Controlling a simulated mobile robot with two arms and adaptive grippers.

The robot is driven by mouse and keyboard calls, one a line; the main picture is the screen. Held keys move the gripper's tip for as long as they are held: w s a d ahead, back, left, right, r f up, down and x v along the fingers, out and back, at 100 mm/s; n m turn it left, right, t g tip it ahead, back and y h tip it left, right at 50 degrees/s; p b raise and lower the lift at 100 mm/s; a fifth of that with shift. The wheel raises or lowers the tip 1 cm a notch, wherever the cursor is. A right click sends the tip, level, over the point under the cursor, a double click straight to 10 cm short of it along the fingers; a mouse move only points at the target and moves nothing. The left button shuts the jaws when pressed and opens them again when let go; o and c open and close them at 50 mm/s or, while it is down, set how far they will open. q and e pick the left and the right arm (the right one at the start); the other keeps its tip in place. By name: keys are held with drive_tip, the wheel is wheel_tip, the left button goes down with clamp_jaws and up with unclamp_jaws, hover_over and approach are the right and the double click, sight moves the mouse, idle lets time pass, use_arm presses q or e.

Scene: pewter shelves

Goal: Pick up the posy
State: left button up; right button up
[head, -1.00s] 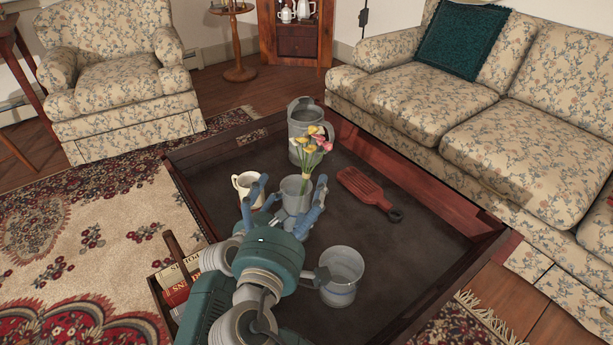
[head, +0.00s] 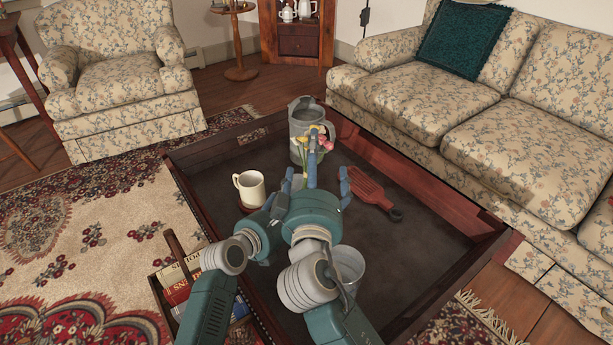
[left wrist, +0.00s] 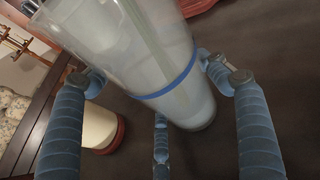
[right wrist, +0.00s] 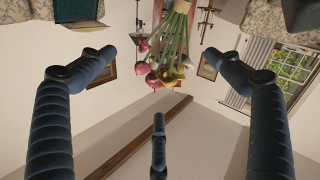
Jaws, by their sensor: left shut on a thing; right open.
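The posy (head: 325,146), a bunch of pink and yellow flowers, stands in a translucent cup-like vase (head: 299,181) on the coffee table, partly hidden behind my right gripper. My left gripper (left wrist: 152,88) is shut on this vase; in the left wrist view the vase (left wrist: 172,98) has a blue band, and stems show inside. My right gripper (head: 326,165) is open near the flowers. In the right wrist view, the posy (right wrist: 174,50) hangs heads-down in the picture, around and beyond the gap between the spread fingers, which are not closed on it.
A grey metal pitcher (head: 301,118) stands just behind the posy. A cream mug (head: 250,188) is at the left, a red slotted paddle (head: 365,186) at the right. Another grey cup (head: 349,262) is partly hidden by my right arm. The coffee table's raised rim (head: 465,262) surrounds them.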

drive_tip(key=shift+w+d+f, duration=0.1)
drive_tip(key=shift+w, duration=1.45)
drive_tip(key=shift+w+d+f, duration=0.1)
drive_tip(key=shift+w, duration=1.45)
drive_tip(key=shift+r, duration=0.1)
drive_tip(key=c, duration=2)
drive_tip(key=shift+o, duration=0.2)
